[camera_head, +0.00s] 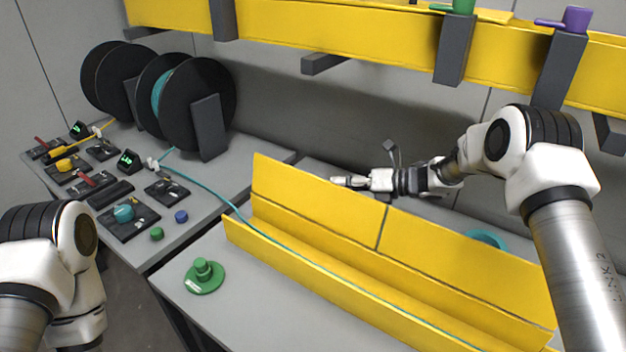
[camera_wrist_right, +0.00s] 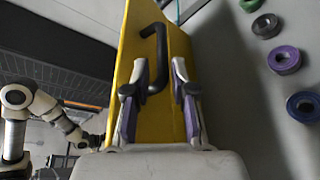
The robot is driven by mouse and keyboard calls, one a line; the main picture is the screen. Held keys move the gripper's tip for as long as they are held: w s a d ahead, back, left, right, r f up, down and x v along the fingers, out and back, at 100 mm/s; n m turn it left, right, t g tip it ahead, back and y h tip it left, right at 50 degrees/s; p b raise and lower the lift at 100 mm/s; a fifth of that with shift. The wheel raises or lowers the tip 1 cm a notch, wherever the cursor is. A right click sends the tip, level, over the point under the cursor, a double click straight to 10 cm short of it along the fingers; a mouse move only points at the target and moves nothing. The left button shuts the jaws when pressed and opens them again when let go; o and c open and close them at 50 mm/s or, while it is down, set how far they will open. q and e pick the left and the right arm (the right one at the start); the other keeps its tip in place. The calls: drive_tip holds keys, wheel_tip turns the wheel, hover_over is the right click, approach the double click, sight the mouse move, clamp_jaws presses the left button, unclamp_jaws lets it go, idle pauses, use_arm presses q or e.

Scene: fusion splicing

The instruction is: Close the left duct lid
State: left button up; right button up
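The yellow duct (camera_head: 330,277) runs diagonally across the front table, with a teal cable (camera_head: 285,250) along its channel. Its left lid (camera_head: 310,200) and right lid (camera_head: 460,265) both stand raised, separated by a narrow gap. My right gripper (camera_head: 345,182) is behind the raised left lid near its top edge. In the right wrist view its two fingers (camera_wrist_right: 162,95) are apart, in front of a yellow panel with a black handle (camera_wrist_right: 157,60). The handle's lower end shows between them; contact cannot be told. My left arm enters at lower left; its gripper is outside the head view.
A green flanged piece (camera_head: 204,275) stands on the table left of the duct. Black spools (camera_head: 198,105) and splicing tools (camera_head: 125,215) occupy the left bench. A yellow overhead tray (camera_head: 350,35) spans the back. Several coloured rings (camera_wrist_right: 285,60) show in the right wrist view.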

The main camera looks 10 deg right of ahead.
sight(321, 185)
drive_tip(key=p+x, duration=0.1)
drive_tip(key=x, duration=0.5)
drive_tip(key=shift+d+f, duration=0.1)
drive_tip(key=shift+d, duration=0.05)
drive_tip(key=shift+c, duration=0.4)
clamp_jaws()
